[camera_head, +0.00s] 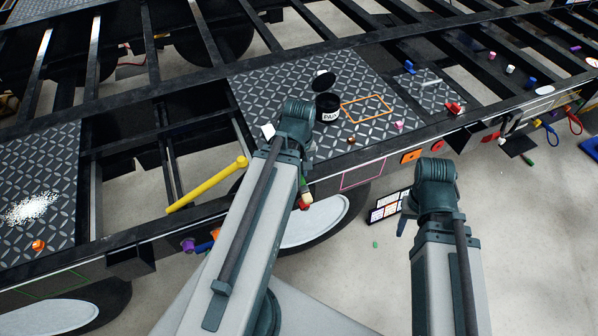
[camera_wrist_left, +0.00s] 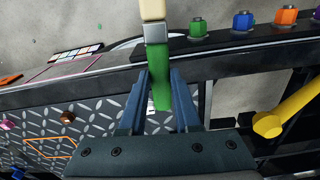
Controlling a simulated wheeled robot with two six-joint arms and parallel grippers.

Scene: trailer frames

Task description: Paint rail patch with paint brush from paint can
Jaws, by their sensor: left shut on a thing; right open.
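The paint brush has a green handle (camera_wrist_left: 165,62), a metal collar and pale cream bristles (camera_wrist_left: 153,10). My left gripper (camera_wrist_left: 161,88) is shut on its handle, with the bristles pointing away. In the head view the brush (camera_head: 307,196) shows small beside my left arm, which hides the fingers. The black paint can (camera_head: 328,112) with a white label stands upright on the patterned plate; a round black lid (camera_head: 323,80) shows just behind it. A pink outlined patch (camera_head: 362,174) is on the rail's side. My right gripper (camera_head: 403,221) is open, its fingers mostly hidden.
An orange outline (camera_head: 366,108) lies on the plate. A yellow bar (camera_head: 207,184) crosses the frame opening at left. Several coloured knobs line the rail in the left wrist view. A card of coloured squares (camera_head: 386,206) is near my right arm.

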